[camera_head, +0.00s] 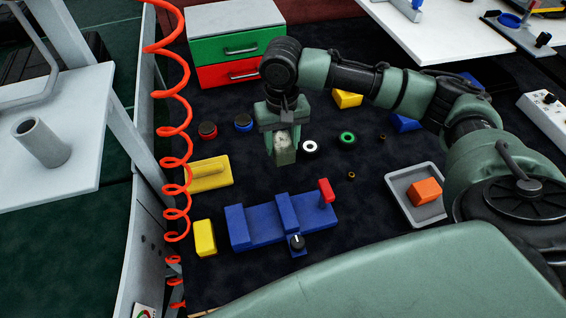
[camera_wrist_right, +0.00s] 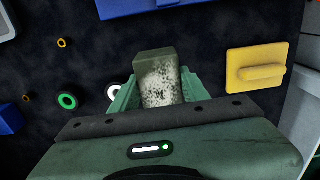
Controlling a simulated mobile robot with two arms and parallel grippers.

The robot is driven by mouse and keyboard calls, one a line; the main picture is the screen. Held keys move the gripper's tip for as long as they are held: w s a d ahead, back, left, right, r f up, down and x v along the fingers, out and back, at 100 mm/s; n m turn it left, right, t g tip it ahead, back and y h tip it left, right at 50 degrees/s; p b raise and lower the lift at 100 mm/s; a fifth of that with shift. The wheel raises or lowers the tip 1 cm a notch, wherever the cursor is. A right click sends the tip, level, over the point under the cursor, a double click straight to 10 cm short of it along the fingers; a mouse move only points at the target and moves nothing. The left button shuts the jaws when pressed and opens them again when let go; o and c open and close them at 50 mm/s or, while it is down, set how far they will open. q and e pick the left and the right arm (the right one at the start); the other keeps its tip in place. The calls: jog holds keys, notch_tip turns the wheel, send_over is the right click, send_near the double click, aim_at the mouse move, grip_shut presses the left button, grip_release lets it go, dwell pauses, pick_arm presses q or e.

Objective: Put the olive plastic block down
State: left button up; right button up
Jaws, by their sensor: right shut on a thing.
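The olive block (camera_head: 284,150) with pale speckles is in my right gripper (camera_head: 281,146), near the middle of the head view. In the right wrist view the block (camera_wrist_right: 160,80) stands out between the two green fingers, which press on its sides. The right gripper points down, and dark mat shows around the block. I cannot tell whether the block touches the mat. My left gripper is not in view.
A blue fixture (camera_head: 265,225) with a red lever lies in front, a yellow plate (camera_head: 210,174) with a handle to the left. A white ring (camera_head: 310,147) and a green ring (camera_head: 347,138) lie just right. A grey tray (camera_head: 399,198) holds an orange block (camera_head: 425,191).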

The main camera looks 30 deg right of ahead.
notch_tip(320, 180, down, 9)
jog(key=shift+f, duration=0.15)
dwell(0.4)
jog(key=o, duration=1.5)
jog(key=shift+f, duration=0.15)
jog(key=shift+c, duration=0.2)
